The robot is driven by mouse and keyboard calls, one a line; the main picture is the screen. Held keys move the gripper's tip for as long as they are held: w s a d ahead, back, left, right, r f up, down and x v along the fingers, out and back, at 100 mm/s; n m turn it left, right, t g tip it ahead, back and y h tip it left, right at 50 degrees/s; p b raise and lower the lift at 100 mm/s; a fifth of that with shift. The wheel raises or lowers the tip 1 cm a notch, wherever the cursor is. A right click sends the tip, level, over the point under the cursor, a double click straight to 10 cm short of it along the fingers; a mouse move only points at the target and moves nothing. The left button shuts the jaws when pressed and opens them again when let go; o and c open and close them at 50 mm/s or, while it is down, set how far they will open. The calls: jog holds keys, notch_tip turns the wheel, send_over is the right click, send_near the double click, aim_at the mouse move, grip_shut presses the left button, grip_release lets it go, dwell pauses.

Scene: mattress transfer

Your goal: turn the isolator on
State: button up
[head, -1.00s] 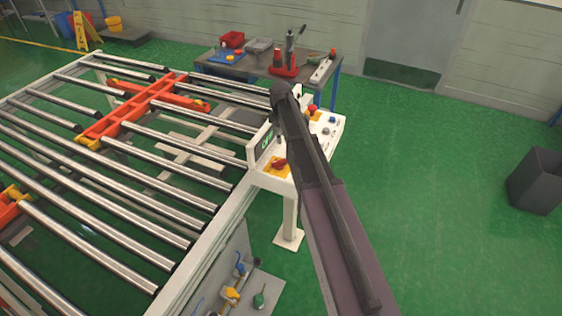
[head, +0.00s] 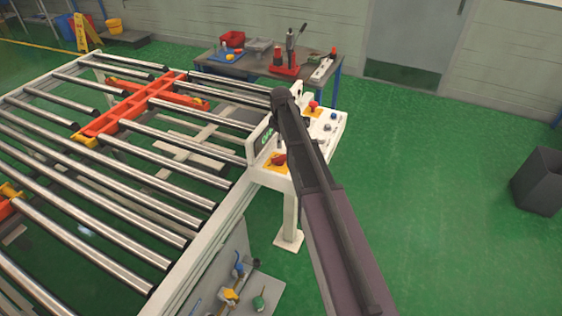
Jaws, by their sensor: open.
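The isolator (head: 279,160) is a red rotary knob on a yellow plate, at the near left of the white control panel (head: 277,182) beside the roller table. A dark display (head: 264,143) with green lettering stands just behind the knob; I cannot read it surely. My arm reaches over the panel from the lower right and hides part of it. My gripper (head: 281,138) hangs at the arm's far end, above and behind the knob, and looks apart from it. It is open, with nothing seen in it; its fingers are small and mostly hidden.
A red emergency button (head: 313,107) and other small buttons sit on the panel's far side. The roller table (head: 110,190) with orange pieces fills the left. A workbench (head: 262,66) with tools stands behind. A dark bin (head: 540,181) stands far right; the green floor between is clear.

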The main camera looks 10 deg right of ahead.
aim_at(281, 156)
jog(key=shift+f+b, duration=4)
jog(key=shift+f, duration=0.3)
